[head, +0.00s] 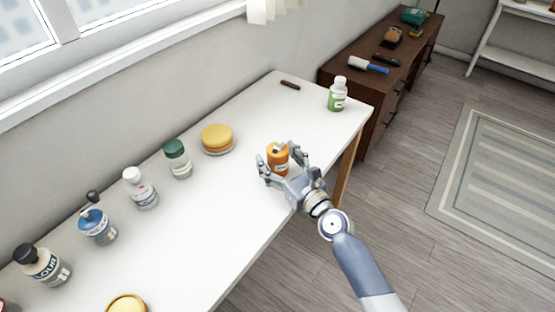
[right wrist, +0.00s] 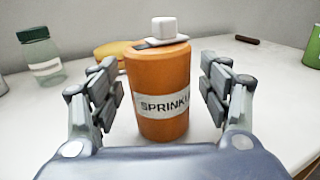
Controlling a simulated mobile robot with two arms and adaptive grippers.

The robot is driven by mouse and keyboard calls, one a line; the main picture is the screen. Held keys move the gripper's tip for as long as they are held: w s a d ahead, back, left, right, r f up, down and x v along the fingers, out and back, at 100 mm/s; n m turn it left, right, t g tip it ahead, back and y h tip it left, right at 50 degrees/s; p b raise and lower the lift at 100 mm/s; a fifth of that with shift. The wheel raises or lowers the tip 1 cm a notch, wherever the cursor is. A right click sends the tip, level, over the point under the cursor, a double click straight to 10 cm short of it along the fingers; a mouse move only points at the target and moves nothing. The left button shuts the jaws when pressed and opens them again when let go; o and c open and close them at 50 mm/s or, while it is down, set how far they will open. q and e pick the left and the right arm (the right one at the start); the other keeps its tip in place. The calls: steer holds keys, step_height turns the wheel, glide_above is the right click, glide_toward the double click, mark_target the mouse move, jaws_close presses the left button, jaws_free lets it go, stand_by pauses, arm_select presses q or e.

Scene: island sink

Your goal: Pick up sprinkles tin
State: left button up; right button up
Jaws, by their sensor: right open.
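The sprinkles tin (head: 277,160) is an orange cylinder standing upright on the white table near its right edge. In the right wrist view the tin (right wrist: 158,95) shows a white label reading "SPRINKL" and a white block-like piece on its top. My right gripper (head: 283,166) reaches in from the lower right. Its fingers stand open on both sides of the tin, as the right wrist view (right wrist: 160,95) also shows, with a gap on each side. My left gripper is out of view.
The white table (head: 205,235) also holds a yellow round item (head: 217,138), a green-lidded jar (head: 178,160), several bottles along the wall side, a green-labelled bottle (head: 338,95) and a small brown stick (head: 290,85). A dark brown cabinet (head: 345,78) stands beyond the far end.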

steer(key=c, duration=1.2)
steer(key=shift+r, duration=0.15)
